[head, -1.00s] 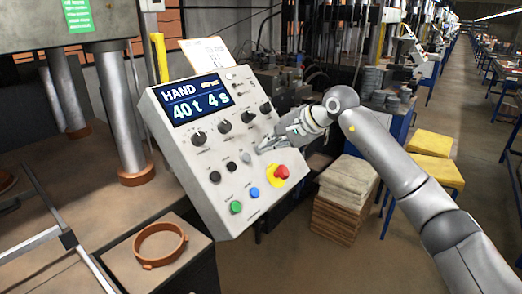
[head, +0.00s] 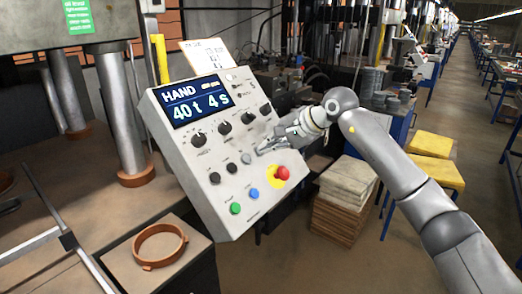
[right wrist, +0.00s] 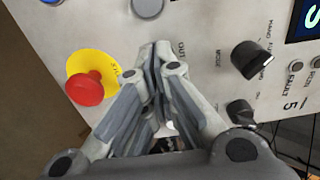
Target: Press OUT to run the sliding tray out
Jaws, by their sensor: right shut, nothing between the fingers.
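The tilted control panel (head: 188,158) carries a display (head: 195,99) reading HAND, 40 t, 4 s. My right gripper (head: 262,152) is shut and empty, its fingertips at the panel face beside a grey button (head: 245,158). In the right wrist view, the closed fingertips (right wrist: 162,58) lie right beside the OUT lettering (right wrist: 181,48). The button under that label is hidden behind the fingers, and I cannot tell whether they touch it. I cannot make out for sure which part is the sliding tray. My left gripper is not in view.
A red emergency stop (head: 282,173) on a yellow disc sits close below the right gripper. Blue (head: 253,194) and green (head: 235,208) buttons are lower down. A brown ring (head: 159,262) lies on a stand at front left. Stacked boards (head: 343,205) stand right of the panel.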

